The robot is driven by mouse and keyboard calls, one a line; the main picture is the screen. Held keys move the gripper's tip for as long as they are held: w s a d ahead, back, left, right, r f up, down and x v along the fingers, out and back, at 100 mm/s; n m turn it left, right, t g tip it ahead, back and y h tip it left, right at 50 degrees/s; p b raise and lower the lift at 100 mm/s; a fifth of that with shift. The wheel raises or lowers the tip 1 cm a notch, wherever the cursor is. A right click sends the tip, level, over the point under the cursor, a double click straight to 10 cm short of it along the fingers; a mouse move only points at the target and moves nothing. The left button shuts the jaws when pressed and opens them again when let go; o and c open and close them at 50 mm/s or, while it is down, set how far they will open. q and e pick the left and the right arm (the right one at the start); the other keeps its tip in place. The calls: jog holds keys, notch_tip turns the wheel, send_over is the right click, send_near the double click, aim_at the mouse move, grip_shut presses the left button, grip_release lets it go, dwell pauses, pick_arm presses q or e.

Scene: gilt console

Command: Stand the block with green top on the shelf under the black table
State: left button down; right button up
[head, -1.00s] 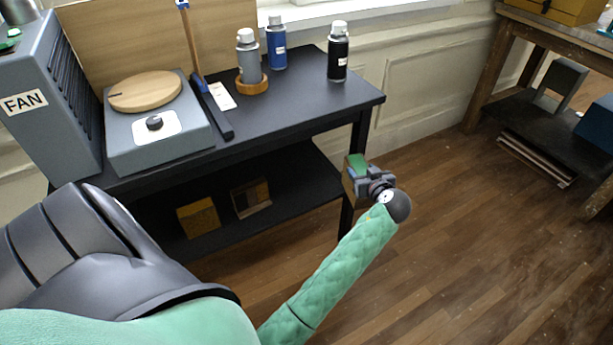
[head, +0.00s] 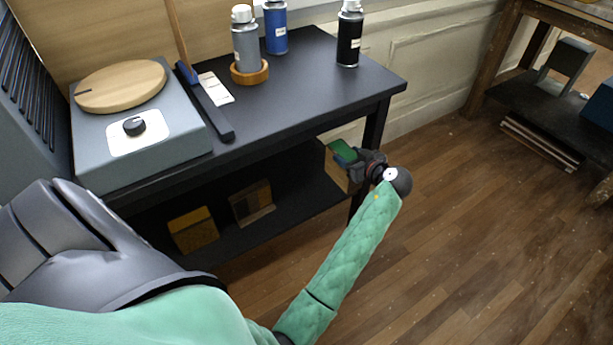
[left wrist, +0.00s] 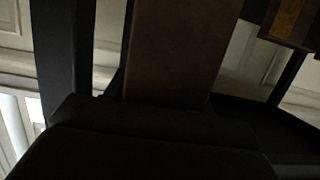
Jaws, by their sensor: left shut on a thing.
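The block with green top (head: 338,170) is tan-sided and is held by my left gripper (head: 352,160) at the right end of the black table (head: 305,90). The block is below the tabletop, beside the front right leg, over the right end of the lower shelf (head: 290,195). It looks about upright; I cannot tell whether it touches the shelf. In the left wrist view, a brown face, likely the held block (left wrist: 175,50), fills the middle, dark and close. My right gripper is not in view.
A yellow block (head: 193,230) and a brown block (head: 252,204) stand on the shelf to the left. The shelf between them and the held block looks clear. The front right table leg (head: 374,125) is close to my gripper. Spray cans and a grey device (head: 140,150) stand on the tabletop.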

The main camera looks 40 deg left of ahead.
pick_arm(q)
jog(key=a+f, duration=1)
jog(key=a, duration=0.1)
jog(key=shift+a+f+p, duration=0.35)
jog(key=shift+a, duration=0.05)
jog(key=shift+f, duration=0.1)
jog(key=c, duration=0.5)
grip_release()
